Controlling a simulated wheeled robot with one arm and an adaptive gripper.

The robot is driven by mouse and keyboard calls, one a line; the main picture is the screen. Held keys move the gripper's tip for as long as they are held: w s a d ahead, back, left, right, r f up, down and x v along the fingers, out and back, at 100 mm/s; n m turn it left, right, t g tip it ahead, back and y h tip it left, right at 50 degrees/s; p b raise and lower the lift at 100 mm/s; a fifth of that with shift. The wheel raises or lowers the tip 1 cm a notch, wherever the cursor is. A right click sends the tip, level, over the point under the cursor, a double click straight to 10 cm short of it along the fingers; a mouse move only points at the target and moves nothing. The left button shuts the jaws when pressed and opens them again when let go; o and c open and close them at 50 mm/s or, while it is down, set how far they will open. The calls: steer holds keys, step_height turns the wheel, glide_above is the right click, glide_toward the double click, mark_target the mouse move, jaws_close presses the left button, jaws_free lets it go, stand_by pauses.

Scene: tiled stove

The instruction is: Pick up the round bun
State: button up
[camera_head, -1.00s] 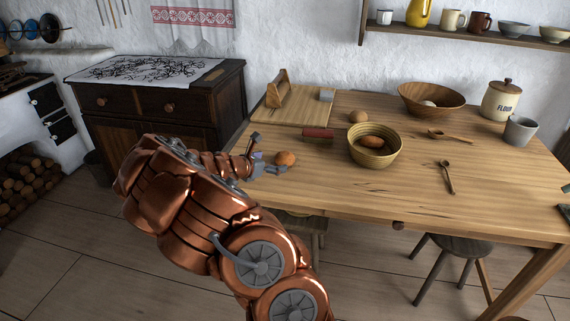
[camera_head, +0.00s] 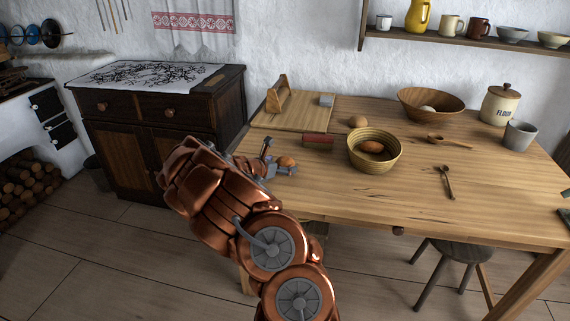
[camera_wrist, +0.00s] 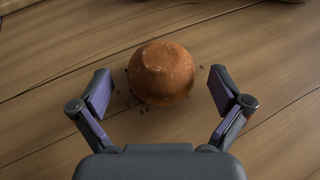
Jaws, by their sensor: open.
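The round bun (camera_wrist: 161,73) is brown and rounded and sits on the wooden table (camera_head: 420,190). In the wrist view it lies between the two open fingers of my gripper (camera_wrist: 160,92), with a gap on each side. The gripper is open and touches nothing that I can see.
A woven bowl (camera_head: 393,160) holding a brown item stands to the right. Wooden spoons (camera_head: 446,183) lie farther right.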

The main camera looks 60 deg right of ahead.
steer(key=shift+d+f, duration=0.2)
steer(key=shift+d, duration=0.2)
steer(key=shift+c, duration=0.3)
steer(key=c, duration=1.1)
steer(key=shift+r, duration=0.15)
